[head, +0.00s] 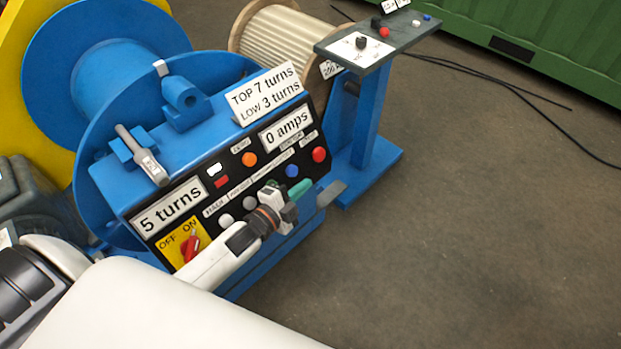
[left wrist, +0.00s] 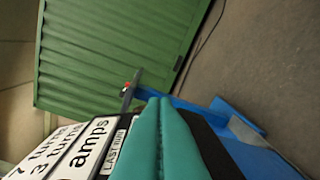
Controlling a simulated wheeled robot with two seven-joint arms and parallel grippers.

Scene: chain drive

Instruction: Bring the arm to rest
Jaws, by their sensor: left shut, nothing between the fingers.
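My left arm comes in from the lower left in the head view and reaches across the front of a black control panel (head: 232,192). My left gripper (head: 300,188) has teal fingers, shut with nothing between them, in front of the panel's lower right part. In the left wrist view the teal fingers (left wrist: 160,108) lie together beside the "0 amps" sign (left wrist: 92,145). Whether they touch the panel I cannot tell. The panel's signs read "5 turns" (head: 170,207) and "0 amps" (head: 286,129). A red switch (head: 190,246) sits on a yellow OFF/ON plate. My right gripper is not in view.
Red (head: 319,154) and orange (head: 249,159) buttons are on the panel. A large blue drum (head: 110,60) stands behind it. A blue pedestal (head: 368,125) with a small control top stands to the right. A green container (head: 550,45) is behind. The floor at right is clear except for black cables.

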